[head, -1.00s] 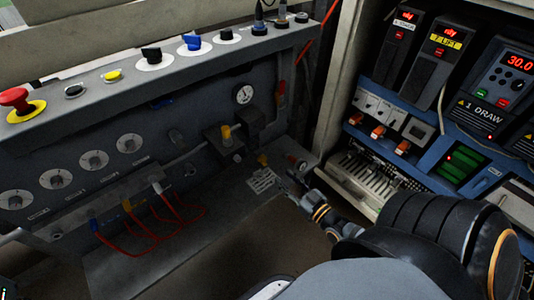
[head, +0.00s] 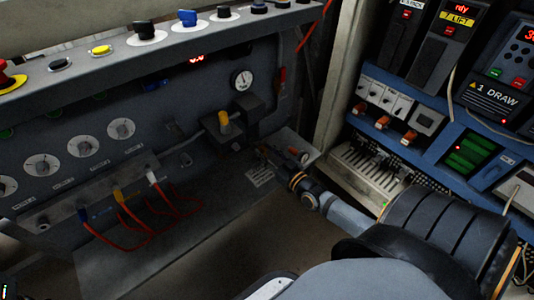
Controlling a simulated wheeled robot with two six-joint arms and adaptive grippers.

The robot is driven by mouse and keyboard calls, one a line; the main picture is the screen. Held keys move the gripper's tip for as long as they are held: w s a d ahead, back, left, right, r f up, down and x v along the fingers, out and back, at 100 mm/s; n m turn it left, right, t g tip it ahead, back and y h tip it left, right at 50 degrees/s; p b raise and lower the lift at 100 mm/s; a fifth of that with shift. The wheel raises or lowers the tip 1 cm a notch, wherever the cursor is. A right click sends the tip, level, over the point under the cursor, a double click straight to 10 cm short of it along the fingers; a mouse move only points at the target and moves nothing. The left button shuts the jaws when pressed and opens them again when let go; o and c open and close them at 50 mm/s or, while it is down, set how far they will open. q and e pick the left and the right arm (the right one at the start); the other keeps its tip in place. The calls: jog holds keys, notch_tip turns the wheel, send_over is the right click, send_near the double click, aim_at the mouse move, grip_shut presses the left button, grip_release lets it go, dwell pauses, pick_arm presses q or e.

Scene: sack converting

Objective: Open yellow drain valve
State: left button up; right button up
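My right gripper (head: 268,158) reaches in from the lower right, its fingertips at the small ledge at the foot of the blue-grey panel. The small yellow valve handle that showed on this ledge earlier is now hidden behind the fingertips. I cannot tell whether the fingers touch it or are closed on it. A larger yellow knob (head: 224,118) stands on a dark block just above and to the left, clear of the gripper. A red-ended fitting (head: 303,155) sits right of the fingertips. My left gripper is not in view.
A round pressure gauge (head: 242,80) is above the block. Red hoses (head: 140,232) loop at the lower left. A white label plate (head: 260,177) lies beside the gripper. A blue control cabinet (head: 440,130) stands close on the right.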

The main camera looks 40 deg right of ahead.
grip_shut()
jog(key=m, duration=0.3)
jog(key=shift+d, duration=0.15)
grip_release()
jog(key=s+d, duration=0.1)
jog(key=s, duration=1.1)
